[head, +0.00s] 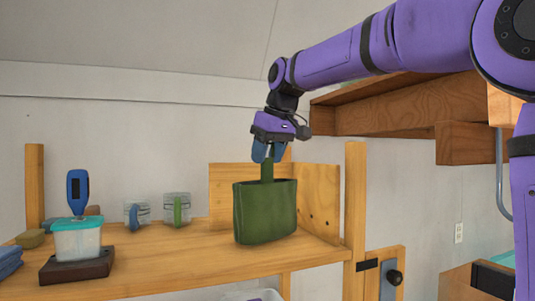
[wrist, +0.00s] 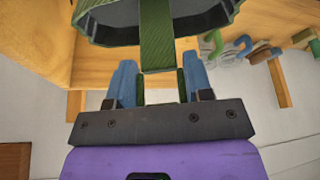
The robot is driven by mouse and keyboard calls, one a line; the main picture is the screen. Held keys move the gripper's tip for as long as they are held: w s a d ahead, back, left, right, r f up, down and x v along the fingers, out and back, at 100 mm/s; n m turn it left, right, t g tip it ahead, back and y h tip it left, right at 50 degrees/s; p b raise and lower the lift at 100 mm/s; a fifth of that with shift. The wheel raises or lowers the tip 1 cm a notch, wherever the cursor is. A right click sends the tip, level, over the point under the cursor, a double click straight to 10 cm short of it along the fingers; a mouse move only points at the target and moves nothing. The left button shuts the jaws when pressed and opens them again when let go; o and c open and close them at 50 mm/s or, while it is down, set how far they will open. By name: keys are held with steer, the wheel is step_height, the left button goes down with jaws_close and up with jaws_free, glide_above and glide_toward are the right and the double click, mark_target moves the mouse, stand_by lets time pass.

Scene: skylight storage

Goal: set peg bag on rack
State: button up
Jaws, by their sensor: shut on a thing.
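The peg bag (head: 264,212) is a dark green, open-topped bag with an upright green strap handle. My gripper (head: 266,152) is above it, with its blue fingers shut on the handle. In the wrist view, my gripper (wrist: 160,88) has the green strap of the bag (wrist: 157,40) between its fingers, and the bag's rim shows at the top. The rack (head: 160,252) is a wooden shelf with posts and a raised wooden back and side panel. The bag hangs upright at the shelf's right end, in front of the panels. I cannot tell whether its bottom touches the shelf.
On the shelf's left are a lidded container (head: 77,240) on a dark base, a blue thermometer-like device (head: 78,190), and folded blue cloths (head: 8,262). A right post (head: 355,205) stands near the bag. The shelf's middle is clear.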

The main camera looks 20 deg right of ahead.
steer(key=shift+f, duration=0.45)
stand_by(0.6)
steer(key=o, duration=1.2)
steer(key=v, duration=0.8)
stand_by(1.3)
stand_by(0.4)
